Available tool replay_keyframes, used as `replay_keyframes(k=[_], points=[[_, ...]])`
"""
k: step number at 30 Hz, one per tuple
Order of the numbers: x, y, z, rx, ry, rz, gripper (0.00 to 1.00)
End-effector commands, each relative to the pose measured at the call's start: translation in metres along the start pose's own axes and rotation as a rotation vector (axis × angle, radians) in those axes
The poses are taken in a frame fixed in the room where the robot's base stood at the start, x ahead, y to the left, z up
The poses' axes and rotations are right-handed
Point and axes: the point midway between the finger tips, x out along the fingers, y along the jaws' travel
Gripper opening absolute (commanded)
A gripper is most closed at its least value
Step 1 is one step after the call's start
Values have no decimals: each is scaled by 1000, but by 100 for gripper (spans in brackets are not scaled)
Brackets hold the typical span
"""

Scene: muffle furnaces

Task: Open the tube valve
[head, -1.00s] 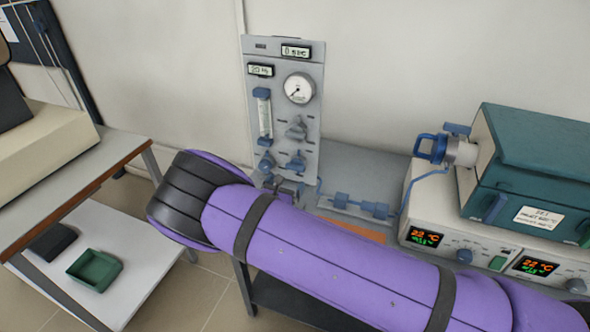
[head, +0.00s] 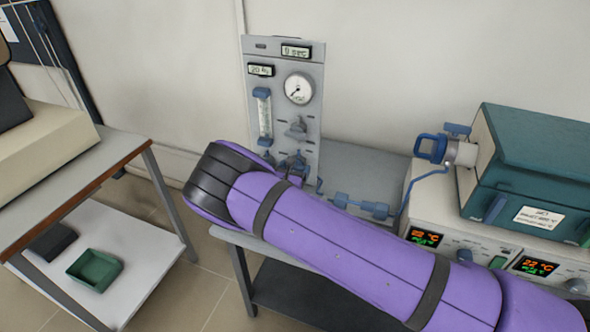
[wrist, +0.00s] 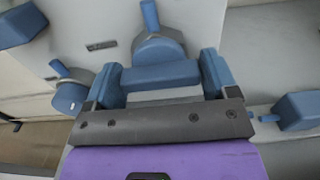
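The grey gas panel (head: 284,75) stands against the wall in the head view, with blue-handled valves on its lower half. An upper valve (head: 297,128) shows clear of my arm, and in the wrist view a round grey valve with an upright blue lever (wrist: 157,45) is just beyond my gripper (wrist: 158,62). My blue fingers are wide apart, close to the panel's lower right valves. A blue bar (wrist: 160,76) lies between them; I cannot tell whether it is a valve handle or touches the fingers. A lower left valve (wrist: 70,95) is beside the left finger.
A thin tube with blue fittings (head: 375,209) runs from the panel toward the teal furnace (head: 535,165) at right. One fitting (wrist: 298,111) is right of my gripper. A side table (head: 110,155) stands at left, with a green tray (head: 95,268) on its lower shelf.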

Motion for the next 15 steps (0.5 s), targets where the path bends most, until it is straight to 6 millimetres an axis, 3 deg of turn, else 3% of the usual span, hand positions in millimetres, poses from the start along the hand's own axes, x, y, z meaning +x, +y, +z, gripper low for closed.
replay_keyframes(k=[1,3,4,15], points=[[0,0,0,0,0,0,68],[0,0,0,0,0,0,52],[0,0,0,0,0,0,48],[0,0,0,55,0,0,49]])
